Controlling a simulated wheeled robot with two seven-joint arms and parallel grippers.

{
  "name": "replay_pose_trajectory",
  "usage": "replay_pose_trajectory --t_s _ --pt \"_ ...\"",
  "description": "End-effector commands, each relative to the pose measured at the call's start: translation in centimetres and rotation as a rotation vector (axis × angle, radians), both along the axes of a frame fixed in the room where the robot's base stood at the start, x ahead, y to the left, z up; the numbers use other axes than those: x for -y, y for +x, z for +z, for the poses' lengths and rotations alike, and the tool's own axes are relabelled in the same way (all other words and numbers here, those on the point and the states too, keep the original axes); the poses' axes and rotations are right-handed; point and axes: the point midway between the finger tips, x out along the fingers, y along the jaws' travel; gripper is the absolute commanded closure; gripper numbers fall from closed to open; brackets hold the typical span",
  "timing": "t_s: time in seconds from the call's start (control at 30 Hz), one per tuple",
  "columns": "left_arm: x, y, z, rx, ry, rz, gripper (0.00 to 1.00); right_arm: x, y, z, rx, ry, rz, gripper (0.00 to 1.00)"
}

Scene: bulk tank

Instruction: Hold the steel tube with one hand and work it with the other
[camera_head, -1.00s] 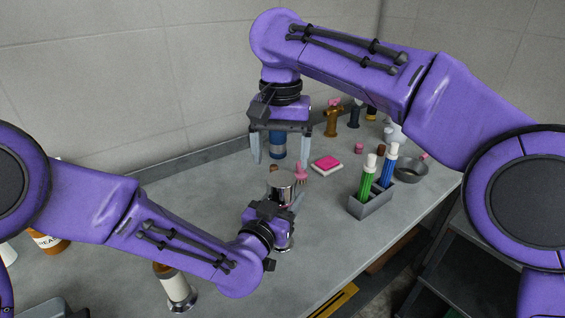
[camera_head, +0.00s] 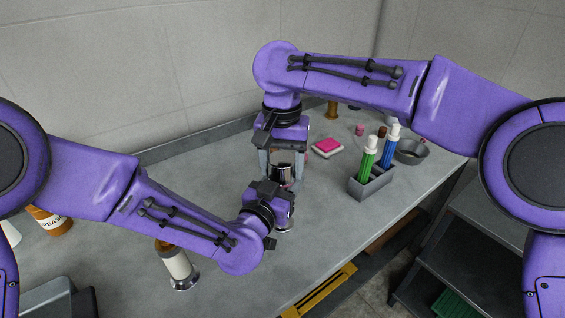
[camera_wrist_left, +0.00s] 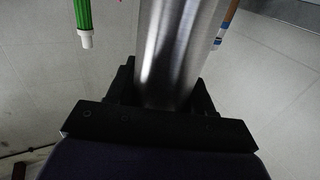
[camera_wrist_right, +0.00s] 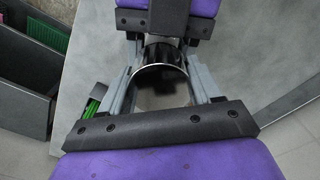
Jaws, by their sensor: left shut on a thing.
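The steel tube (camera_head: 284,171) stands upright over the table, a shiny cylinder with a dark rim at the top. My left gripper (camera_head: 279,203) is shut on its lower part; the tube also fills the middle of the left wrist view (camera_wrist_left: 175,50). My right gripper (camera_head: 281,167) points down from above, its fingers apart on either side of the tube's upper end. In the right wrist view the tube's round top (camera_wrist_right: 160,72) lies between the two grey fingers. Whether the fingers touch the wall is hard to tell.
A grey rack (camera_head: 371,184) with green and blue markers stands to the right, a grey bowl (camera_head: 411,152) behind it. A pink-topped block (camera_head: 327,147) lies behind the tube. A cream cylinder (camera_head: 177,265) and an orange grease jar (camera_head: 50,221) stand at left.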

Motion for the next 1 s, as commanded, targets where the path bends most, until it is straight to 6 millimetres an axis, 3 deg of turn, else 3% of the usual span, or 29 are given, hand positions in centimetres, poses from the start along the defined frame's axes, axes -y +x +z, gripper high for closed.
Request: replay_pose_trajectory --t_s 0.23,0.5,0.53,0.6,0.87,1.0 --pt "0.1 0.0 0.1 0.002 0.0 -0.002 1.0 0.0 0.0 0.1 0.001 0.002 0.258 0.73" --pt "0.1 0.0 0.1 0.001 0.0 -0.002 1.0 0.0 0.0 0.1 0.001 0.002 0.29 0.73" --pt "0.1 0.0 0.1 0.001 0.0 -0.002 1.0 0.0 0.0 0.1 0.001 0.002 0.29 0.34" --pt "0.1 0.0 0.1 0.001 0.0 -0.002 1.0 0.0 0.0 0.1 0.001 0.002 0.289 0.11" --pt "0.1 0.0 0.1 0.001 0.0 -0.002 1.0 -0.1 0.0 0.3 0.001 0.002 0.289 0.11" --pt "0.0 0.0 0.1 0.001 0.0 -0.001 1.0 -0.1 0.0 2.3 0.005 0.002 0.289 0.11"
